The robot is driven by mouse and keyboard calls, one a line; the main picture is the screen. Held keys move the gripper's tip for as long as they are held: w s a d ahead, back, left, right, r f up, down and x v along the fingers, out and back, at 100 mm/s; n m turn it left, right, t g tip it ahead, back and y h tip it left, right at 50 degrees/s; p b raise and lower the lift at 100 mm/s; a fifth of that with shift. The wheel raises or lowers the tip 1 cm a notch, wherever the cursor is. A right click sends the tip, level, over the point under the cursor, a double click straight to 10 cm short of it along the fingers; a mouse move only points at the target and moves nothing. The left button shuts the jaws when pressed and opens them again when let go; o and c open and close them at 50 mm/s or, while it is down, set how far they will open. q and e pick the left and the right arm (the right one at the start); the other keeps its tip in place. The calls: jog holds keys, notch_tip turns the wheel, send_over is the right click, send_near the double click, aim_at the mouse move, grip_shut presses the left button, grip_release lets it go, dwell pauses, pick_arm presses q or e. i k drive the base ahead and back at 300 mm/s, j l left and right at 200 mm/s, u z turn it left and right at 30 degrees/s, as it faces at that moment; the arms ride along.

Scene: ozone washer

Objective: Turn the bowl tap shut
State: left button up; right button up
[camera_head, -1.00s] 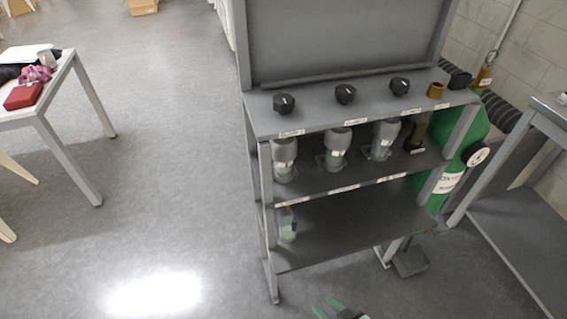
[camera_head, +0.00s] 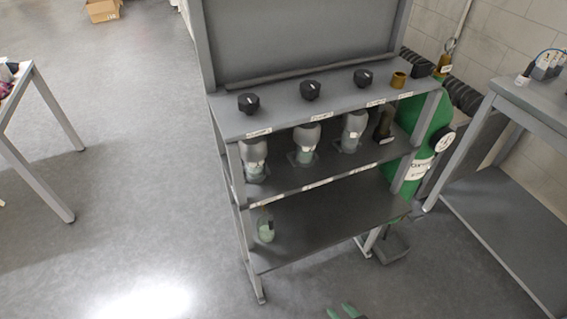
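A grey stand (camera_head: 330,222) holds a row of three black knobs on its top shelf: a left knob (camera_head: 248,103), a middle knob (camera_head: 310,89) and a right knob (camera_head: 362,77). Labels sit on the shelf edge below them, too small to read, so I cannot tell which one is the bowl tap. A brass fitting (camera_head: 398,80) stands right of the knobs. My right gripper (camera_head: 342,312) shows only its green fingertips at the bottom edge, well below and in front of the stand. The fingertips are apart with nothing visible between them. My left gripper is out of view.
Several grey-capped jars stand on the middle shelf, and one jar (camera_head: 265,228) on the lower shelf. A green cylinder (camera_head: 424,125) stands right of the stand. A table (camera_head: 530,103) is at right, another (camera_head: 22,85) at left. Open floor (camera_head: 140,180) lies left of the stand.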

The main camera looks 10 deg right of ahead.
aim_at(271, 222)
jog(key=i, duration=0.2)
jog(key=j+z, duration=0.1)
jog(key=z, duration=0.3)
jog(key=j+z, duration=0.15)
jog(key=z, duration=0.25)
jog(key=j+z, duration=0.1)
jog(key=z, duration=0.25)
jog(key=j+z, duration=0.3)
jog(key=j, duration=0.15)
jog(key=k+j+z, duration=0.1)
jog(key=j+z, duration=0.2)
jog(key=k+j, duration=0.1)
jog(key=j, duration=0.25)
jog(key=k+j+z, duration=0.1)
jog(key=j, duration=0.25)
jog(key=k+j, duration=0.1)
jog(key=j, duration=0.25)
jog(key=k+j+z, duration=0.1)
jog(key=j, duration=0.25)
jog(key=k+j, duration=0.15)
jog(key=j, duration=0.2)
